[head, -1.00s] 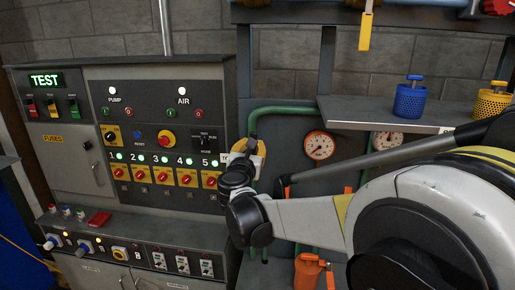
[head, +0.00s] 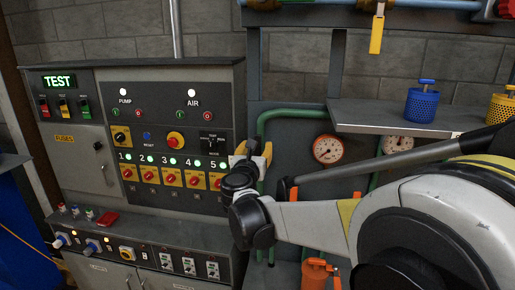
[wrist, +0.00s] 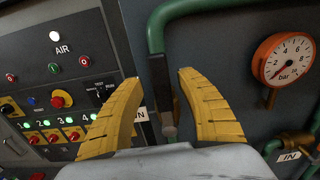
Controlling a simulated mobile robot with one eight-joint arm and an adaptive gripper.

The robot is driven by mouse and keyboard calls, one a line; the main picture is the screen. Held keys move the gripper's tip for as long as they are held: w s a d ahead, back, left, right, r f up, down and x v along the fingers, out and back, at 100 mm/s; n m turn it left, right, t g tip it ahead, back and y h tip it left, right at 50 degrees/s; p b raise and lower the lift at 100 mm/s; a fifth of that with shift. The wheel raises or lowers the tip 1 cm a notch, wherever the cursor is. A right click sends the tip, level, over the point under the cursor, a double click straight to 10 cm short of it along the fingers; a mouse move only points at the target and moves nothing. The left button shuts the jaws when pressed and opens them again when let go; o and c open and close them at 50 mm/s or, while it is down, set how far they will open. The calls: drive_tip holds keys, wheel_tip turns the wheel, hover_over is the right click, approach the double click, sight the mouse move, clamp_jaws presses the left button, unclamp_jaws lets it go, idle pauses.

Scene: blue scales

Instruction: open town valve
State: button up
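My gripper (wrist: 160,78) is open in the wrist view, with its two yellow fingers spread apart. A dark, upright lever-like handle (wrist: 165,98) lies between the fingers in that view, below the green pipe (wrist: 156,38). I cannot tell whether the fingers touch it. A white label, mostly hidden by the left finger, is beside it, so I cannot confirm that this is the town valve. In the head view, my gripper (head: 254,150) is at the right edge of the control panel, and its wrist hides the handle.
The control panel (head: 150,90) with lit switches stands at the left. A red-rimmed pressure gauge (head: 328,149) is right of the gripper. A shelf (head: 385,118) holds a blue container (head: 421,103) and a yellow one (head: 502,106). An orange object (head: 314,272) sits below.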

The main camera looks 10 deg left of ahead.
drive_tip(key=s, duration=1.2)
drive_tip(key=shift+a, duration=0.15)
